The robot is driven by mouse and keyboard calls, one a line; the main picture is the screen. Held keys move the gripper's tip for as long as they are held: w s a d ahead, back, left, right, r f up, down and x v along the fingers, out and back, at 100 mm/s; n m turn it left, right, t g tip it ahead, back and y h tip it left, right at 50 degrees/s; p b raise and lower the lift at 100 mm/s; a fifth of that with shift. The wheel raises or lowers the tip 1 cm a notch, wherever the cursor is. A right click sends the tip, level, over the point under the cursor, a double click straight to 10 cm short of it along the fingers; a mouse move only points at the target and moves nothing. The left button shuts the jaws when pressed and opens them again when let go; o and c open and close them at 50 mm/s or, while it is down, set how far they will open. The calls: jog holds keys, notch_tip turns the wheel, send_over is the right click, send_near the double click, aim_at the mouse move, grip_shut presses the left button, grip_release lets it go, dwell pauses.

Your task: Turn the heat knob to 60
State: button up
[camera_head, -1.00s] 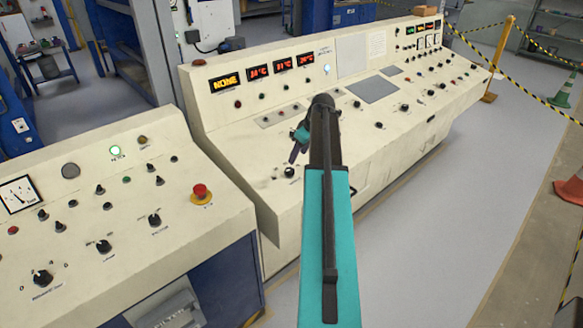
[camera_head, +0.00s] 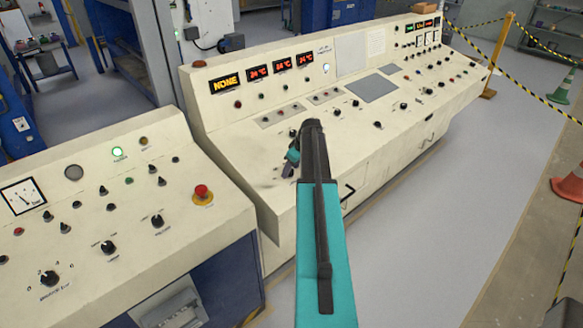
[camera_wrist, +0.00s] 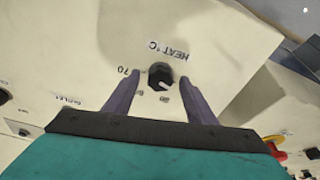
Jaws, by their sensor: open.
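The heat knob (camera_wrist: 161,77) is a round black knob on the cream console, under an upside-down "HEAT °C" label in the wrist view. A white mark shows on its lower edge, and a "70" is printed to its left; the other scale marks are too blurred to read. My gripper (camera_wrist: 161,82) is open, with one dark finger on each side of the knob. I cannot tell whether either finger touches it.
A second cream console (camera_head: 110,220) with knobs and a red emergency button (camera_head: 202,191) stands to the left. Temperature displays (camera_head: 282,66) glow on the main console's raised back.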

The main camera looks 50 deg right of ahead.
jog(key=shift+w+f, duration=0.1)
jog(key=shift+f, duration=0.1)
jog(key=shift+c, duration=0.2)
jog(key=c, duration=1)
jog(key=shift+d, duration=0.1)
